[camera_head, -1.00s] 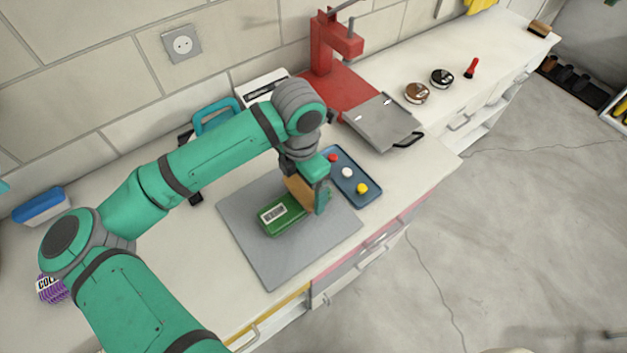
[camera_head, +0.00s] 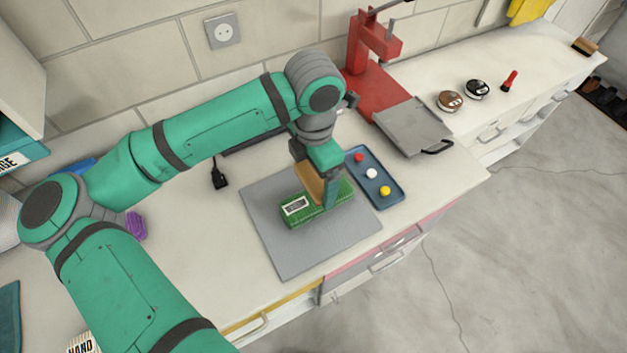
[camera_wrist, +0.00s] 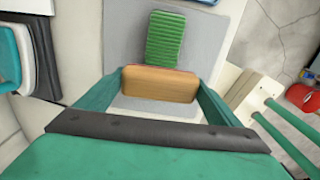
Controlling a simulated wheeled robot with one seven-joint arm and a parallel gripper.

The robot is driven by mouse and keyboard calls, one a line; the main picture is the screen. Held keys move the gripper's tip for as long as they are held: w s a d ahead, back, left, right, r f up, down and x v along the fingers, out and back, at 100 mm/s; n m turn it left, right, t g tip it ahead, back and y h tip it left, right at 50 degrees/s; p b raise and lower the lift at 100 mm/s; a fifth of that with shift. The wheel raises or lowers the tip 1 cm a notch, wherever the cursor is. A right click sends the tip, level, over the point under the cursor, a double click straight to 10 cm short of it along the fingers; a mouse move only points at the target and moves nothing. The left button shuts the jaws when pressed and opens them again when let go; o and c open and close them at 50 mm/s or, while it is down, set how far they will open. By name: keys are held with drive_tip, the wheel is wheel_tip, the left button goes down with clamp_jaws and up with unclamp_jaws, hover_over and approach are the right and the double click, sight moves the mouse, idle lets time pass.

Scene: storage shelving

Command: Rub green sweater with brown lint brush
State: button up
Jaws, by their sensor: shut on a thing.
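The green sweater (camera_head: 332,205), a folded ribbed bundle with a white label (camera_head: 296,206), lies on a grey mat (camera_head: 290,255). In the wrist view the sweater (camera_wrist: 165,38) is just beyond the brush. My gripper (camera_head: 326,192) is shut on the brown lint brush (camera_head: 308,182) and holds it over the sweater's middle in the head view. In the wrist view the brush (camera_wrist: 160,84) sits between both fingers, with a thin red strip along its far edge. The fingers hide part of the sweater; I cannot tell whether the brush touches it.
A blue tray (camera_head: 392,199) with red, white and yellow pieces lies right of the mat. Behind it are a grey hinged plate (camera_head: 412,128) and a red stand (camera_head: 380,92). A black plug (camera_head: 219,180) lies left. The mat's front is clear.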

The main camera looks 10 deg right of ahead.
drive_tip(key=shift+r, duration=1.35)
drive_tip(key=shift+w, duration=0.1)
